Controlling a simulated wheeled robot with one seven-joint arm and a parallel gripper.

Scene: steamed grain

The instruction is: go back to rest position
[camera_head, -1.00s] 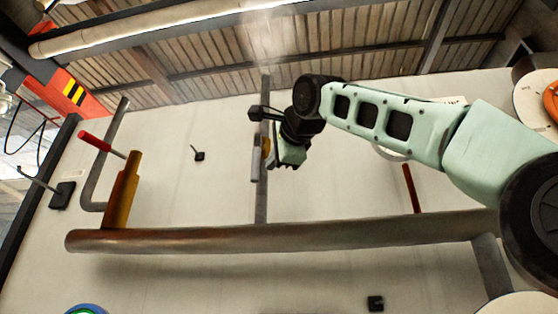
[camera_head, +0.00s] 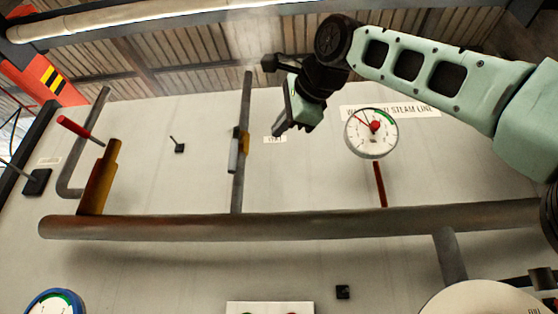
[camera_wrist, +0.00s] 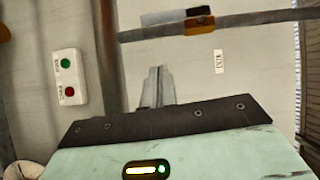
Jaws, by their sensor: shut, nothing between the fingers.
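My gripper (camera_head: 279,131) is in the upper middle of the head view, held out in front of the pale wall and pointing down and left. It is right of the thin vertical pipe, apart from the grey handle (camera_head: 233,150) and yellow fitting (camera_head: 243,144) on it. In the wrist view my gripper (camera_wrist: 156,88) shows its fingers together, with nothing held. The grey handle (camera_wrist: 166,31) and the yellow-brown fitting (camera_wrist: 199,20) appear beyond the fingers there.
A thick horizontal pipe (camera_head: 290,224) crosses the wall below. A gauge (camera_head: 371,133) on a red stem is right of my gripper. A red-handled yellow valve (camera_head: 99,180) stands at left. A box with green and red buttons (camera_wrist: 68,77) shows in the wrist view. Open wall lies between the pipes.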

